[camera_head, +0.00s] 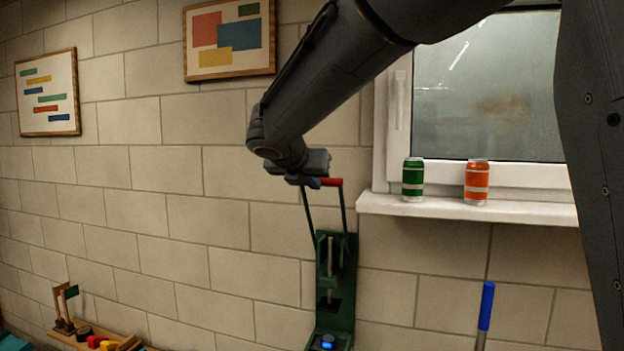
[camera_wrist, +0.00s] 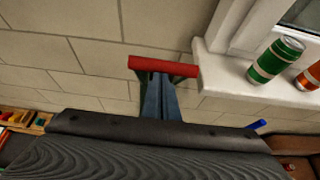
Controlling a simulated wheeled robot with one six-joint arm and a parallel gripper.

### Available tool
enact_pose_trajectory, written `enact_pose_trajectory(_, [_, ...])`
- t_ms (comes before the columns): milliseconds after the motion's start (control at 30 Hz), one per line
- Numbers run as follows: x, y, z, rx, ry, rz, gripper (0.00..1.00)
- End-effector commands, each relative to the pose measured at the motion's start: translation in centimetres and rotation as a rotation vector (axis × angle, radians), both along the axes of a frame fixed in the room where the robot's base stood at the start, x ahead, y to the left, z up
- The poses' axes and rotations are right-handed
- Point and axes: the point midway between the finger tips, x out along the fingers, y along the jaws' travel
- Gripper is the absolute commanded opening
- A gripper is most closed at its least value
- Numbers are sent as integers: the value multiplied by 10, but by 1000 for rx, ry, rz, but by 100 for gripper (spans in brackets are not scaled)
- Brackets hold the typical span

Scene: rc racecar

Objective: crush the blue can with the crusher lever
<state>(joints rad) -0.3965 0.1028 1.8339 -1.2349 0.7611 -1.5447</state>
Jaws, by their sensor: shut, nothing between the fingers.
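The green crusher (camera_head: 346,288) is mounted upright on the wall in the head view. Its lever arms rise to a red handle bar (camera_head: 332,182), raised at the top. The blue can (camera_head: 328,342) shows only its top, low in the crusher at the picture's bottom edge; the rest is cut off. My gripper (camera_head: 313,183) is at the red handle. In the wrist view my gripper's blue-grey fingers (camera_wrist: 160,80) are shut together with nothing between them, just below the red handle (camera_wrist: 163,67). I cannot tell whether they touch it.
A green can (camera_head: 413,180) and an orange can (camera_head: 477,182) stand on the window sill (camera_head: 470,207), right of the handle. A blue-gripped pole (camera_head: 486,305) stands right of the crusher. Wooden toys (camera_head: 100,342) sit at lower left.

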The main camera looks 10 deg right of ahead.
Motion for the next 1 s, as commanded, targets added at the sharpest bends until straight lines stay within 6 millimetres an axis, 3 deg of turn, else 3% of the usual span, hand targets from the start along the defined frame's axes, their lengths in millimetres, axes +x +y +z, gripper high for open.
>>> enact_pose_trajectory(533, [28, -14, 23, 23, 46, -2, 0])
enact_pose_trajectory(1000, [31, -17, 23, 20, 44, -2, 0])
